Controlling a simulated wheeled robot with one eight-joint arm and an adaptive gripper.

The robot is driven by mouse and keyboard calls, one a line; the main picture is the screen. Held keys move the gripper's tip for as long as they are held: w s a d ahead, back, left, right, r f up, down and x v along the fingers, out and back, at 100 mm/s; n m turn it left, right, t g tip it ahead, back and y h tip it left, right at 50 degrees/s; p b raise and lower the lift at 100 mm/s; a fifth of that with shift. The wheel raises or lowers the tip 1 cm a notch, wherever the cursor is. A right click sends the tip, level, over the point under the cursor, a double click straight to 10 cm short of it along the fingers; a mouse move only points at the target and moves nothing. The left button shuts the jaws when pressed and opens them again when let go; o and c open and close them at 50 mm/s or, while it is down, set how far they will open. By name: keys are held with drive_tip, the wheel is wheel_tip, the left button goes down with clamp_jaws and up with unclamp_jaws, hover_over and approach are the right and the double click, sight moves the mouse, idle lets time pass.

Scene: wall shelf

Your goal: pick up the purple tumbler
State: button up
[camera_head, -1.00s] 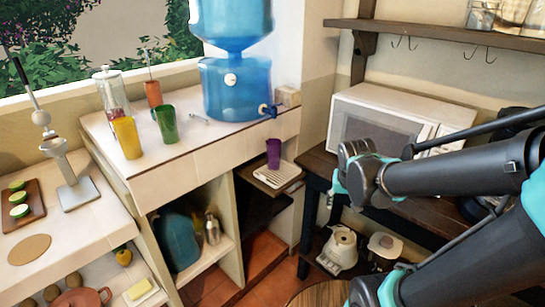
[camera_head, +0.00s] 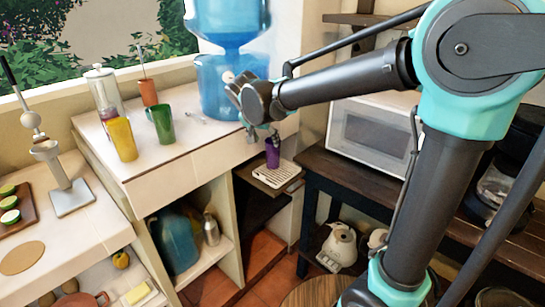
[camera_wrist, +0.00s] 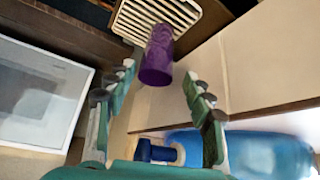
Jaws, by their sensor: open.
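The purple tumbler (camera_head: 272,155) stands on a small slatted drip tray (camera_head: 281,181) below the counter's front edge. It also shows in the wrist view (camera_wrist: 157,56), ahead of my fingers and between their lines. My gripper (camera_head: 263,136) is just above the tumbler in the head view, its fingers pointing down near the rim. In the wrist view my gripper (camera_wrist: 158,80) has its two fingers spread wide, with nothing held between them. Whether a finger touches the tumbler cannot be told.
A blue water dispenser (camera_head: 215,85) with a tap stands on the counter behind my gripper. A yellow tumbler (camera_head: 122,139) and a green tumbler (camera_head: 161,123) stand to the left. A white microwave (camera_head: 372,135) is on the dark table to the right.

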sight(273, 155)
drive_tip(key=x, duration=1.4)
drive_tip(key=shift+s, duration=0.1)
drive_tip(key=shift+c, duration=0.3)
clamp_jaws()
drive_tip(key=shift+r, duration=0.2)
